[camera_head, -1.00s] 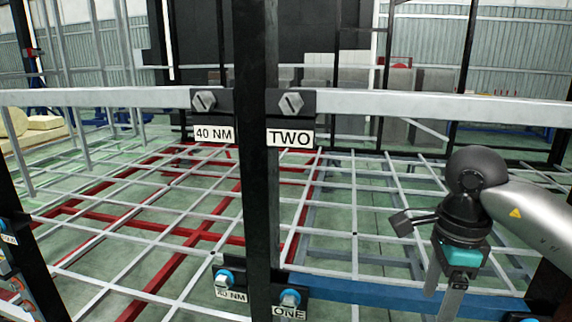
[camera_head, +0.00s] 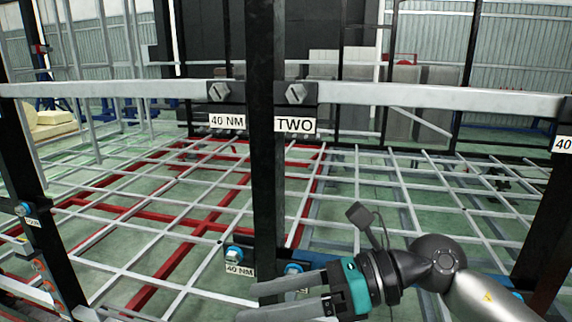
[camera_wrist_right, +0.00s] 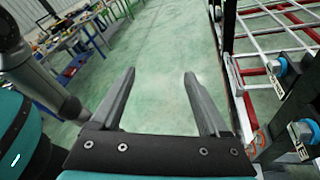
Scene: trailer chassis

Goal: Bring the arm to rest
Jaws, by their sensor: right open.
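My right arm comes in from the lower right in the head view. Its right gripper (camera_head: 281,298) points left, in front of the chassis' black post (camera_head: 266,190). The two grey fingers are apart with nothing between them. In the right wrist view the same gripper (camera_wrist_right: 158,85) is open over bare green floor, and the chassis frame stands to its right. My left gripper does not show in either view.
A white rail (camera_head: 420,98) crosses the chassis, with bolts and labels "40 NM" and "TWO" (camera_head: 295,125). A workbench (camera_wrist_right: 70,45) stands at upper left in the wrist view. The green floor (camera_wrist_right: 160,40) between is clear.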

